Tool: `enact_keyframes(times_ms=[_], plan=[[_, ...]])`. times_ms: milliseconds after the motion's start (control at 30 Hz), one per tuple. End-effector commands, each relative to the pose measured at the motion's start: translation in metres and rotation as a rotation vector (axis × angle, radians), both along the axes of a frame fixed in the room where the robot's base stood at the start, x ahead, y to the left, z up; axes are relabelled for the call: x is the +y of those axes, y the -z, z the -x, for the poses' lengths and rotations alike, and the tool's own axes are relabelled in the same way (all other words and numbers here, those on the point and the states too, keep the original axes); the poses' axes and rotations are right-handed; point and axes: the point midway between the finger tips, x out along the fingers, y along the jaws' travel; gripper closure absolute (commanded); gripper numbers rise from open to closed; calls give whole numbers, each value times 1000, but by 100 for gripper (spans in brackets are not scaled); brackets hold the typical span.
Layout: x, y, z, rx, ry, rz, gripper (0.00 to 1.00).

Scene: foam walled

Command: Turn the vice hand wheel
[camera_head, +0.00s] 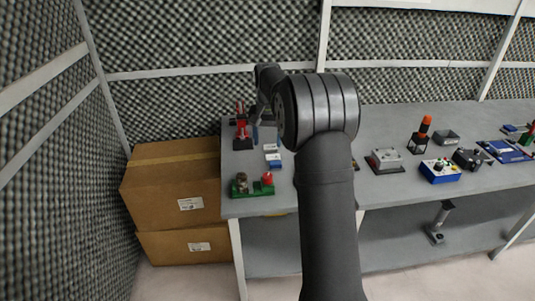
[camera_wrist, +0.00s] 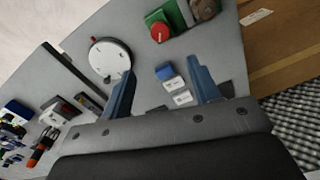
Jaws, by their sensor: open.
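A round pale disc (camera_wrist: 109,60) with a dark rim and a small knob lies on the bench in the wrist view; I cannot tell if it is the vice hand wheel. A green block (camera_wrist: 182,38) beside it carries a red round knob (camera_wrist: 160,32). In the head view the green block (camera_head: 252,189) with its red knob (camera_head: 267,178) sits at the bench's near left corner. My gripper (camera_wrist: 164,70) is open and empty above the bench, its left fingertip overlapping the disc's edge in view. My arm hides part of the bench in the head view.
Small blue and white blocks (camera_wrist: 173,84) show between my fingers. A red device (camera_head: 241,131) stands at the back left. A grey box (camera_head: 385,160) and a blue box (camera_head: 440,171) stand to the right. Cardboard boxes (camera_head: 175,185) adjoin the bench at left; foam walls are behind.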

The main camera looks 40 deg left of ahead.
Motion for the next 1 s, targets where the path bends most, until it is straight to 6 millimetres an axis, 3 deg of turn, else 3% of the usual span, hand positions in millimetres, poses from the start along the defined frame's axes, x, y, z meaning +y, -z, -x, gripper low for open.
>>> enact_keyframes(times_ms=[200, 633, 767, 1000], plan=[[0, -23, 0, 0, 0, 0, 44], [0, -24, 0, 1, 0, 1, 44], [0, -14, 0, 1, 0, 2, 44], [0, 28, 0, 3, 0, 3, 44]])
